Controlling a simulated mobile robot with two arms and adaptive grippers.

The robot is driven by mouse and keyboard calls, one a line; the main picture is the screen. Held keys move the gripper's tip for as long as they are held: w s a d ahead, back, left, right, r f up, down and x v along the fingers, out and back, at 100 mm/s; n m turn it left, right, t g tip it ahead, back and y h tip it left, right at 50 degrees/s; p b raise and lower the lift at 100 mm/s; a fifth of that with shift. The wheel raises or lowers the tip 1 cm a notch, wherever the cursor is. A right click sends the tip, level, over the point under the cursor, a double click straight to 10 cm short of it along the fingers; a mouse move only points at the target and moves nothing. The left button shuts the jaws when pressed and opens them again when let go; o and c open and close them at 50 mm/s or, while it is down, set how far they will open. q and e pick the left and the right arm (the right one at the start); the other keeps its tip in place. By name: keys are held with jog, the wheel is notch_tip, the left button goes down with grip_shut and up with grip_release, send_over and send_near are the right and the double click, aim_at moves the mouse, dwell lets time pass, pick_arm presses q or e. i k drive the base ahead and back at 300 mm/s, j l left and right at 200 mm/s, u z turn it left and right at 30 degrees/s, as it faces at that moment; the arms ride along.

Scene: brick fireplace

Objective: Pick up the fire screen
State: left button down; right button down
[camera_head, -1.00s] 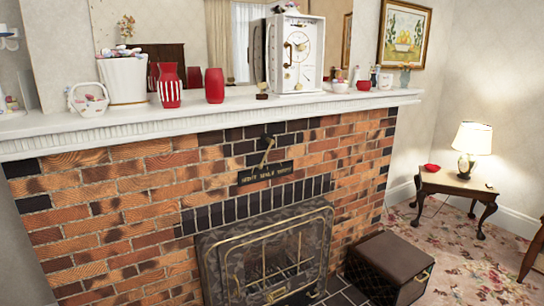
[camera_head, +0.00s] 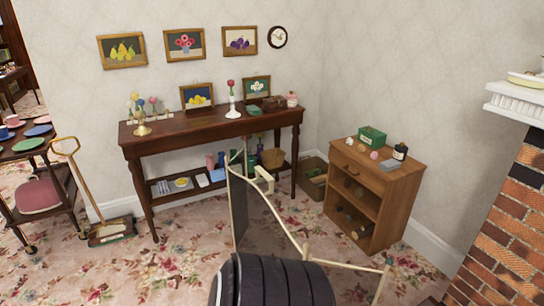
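What looks like the fire screen (camera_head: 239,208) stands low in the centre foreground, seen from above and nearly edge-on. It has a dark panel and a thin, pale brass-coloured frame. Its top rail runs down to the right, toward a small knob near the bottom right. A black ribbed, rounded thing (camera_head: 270,283) covers part of it at the bottom edge; I cannot tell what this is. Neither of my grippers is in view.
A dark wooden side table (camera_head: 180,136) stands against the back wall. A small open cabinet (camera_head: 400,200) stands right of it. A brick fireplace (camera_head: 510,200) is at the right edge. A trolley (camera_head: 60,178) and a carpet sweeper (camera_head: 110,231) are at left. Flowered carpet lies clear at lower left.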

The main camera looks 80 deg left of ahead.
aim_at(257, 229)
jog(key=u, duration=2.7)
jog(key=z, duration=0.3)
jog(key=i+j+z, duration=0.15)
jog(key=j+z, duration=0.25)
jog(key=i+j+z, duration=0.1)
jog(key=j+z, duration=1)
